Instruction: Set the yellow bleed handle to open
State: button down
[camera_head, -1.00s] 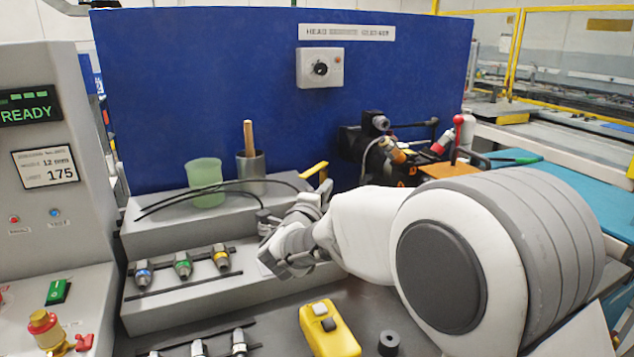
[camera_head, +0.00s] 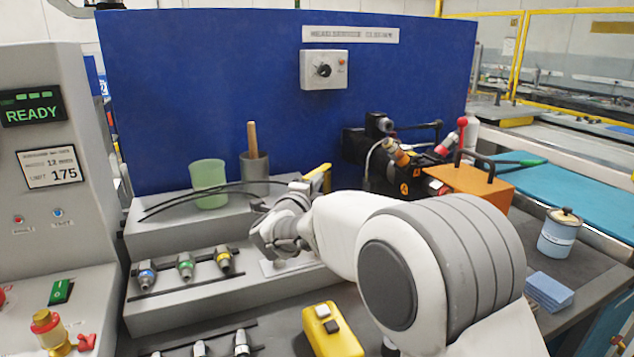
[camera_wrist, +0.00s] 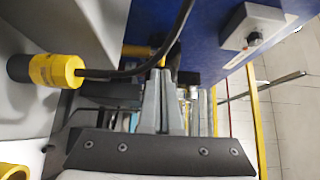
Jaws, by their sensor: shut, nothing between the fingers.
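The yellow bleed handle (camera_head: 318,173) shows in the head view as a short yellow lever by the right end of the upper grey step, just behind my wrist. Its lower part and mount are hidden by my arm. My gripper (camera_head: 264,232) is in front of the steps, to the left of and nearer than the handle; its fingertips are hard to make out there. In the wrist view my gripper (camera_wrist: 164,75) has its two grey fingers together and empty. A yellow bar (camera_wrist: 138,51) shows just beyond the fingertips, partly behind a black hose; it looks like the handle.
A black hose (camera_head: 222,188) arches over the upper step near a green cup (camera_head: 208,182). Several banded couplings (camera_head: 185,266) stand on the lower step. A yellow device (camera_head: 331,332) lies in front. An orange box (camera_head: 470,182) and blue-grey can (camera_head: 559,232) stand right.

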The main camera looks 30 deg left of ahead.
jog(key=shift+s+a, duration=0.15)
jog(key=shift+a, duration=0.45)
jog(key=shift+w+a+p, duration=0.2)
jog(key=shift+a+p, duration=0.1)
jog(key=shift+a, duration=1.8)
jog(key=shift+d, duration=0.1)
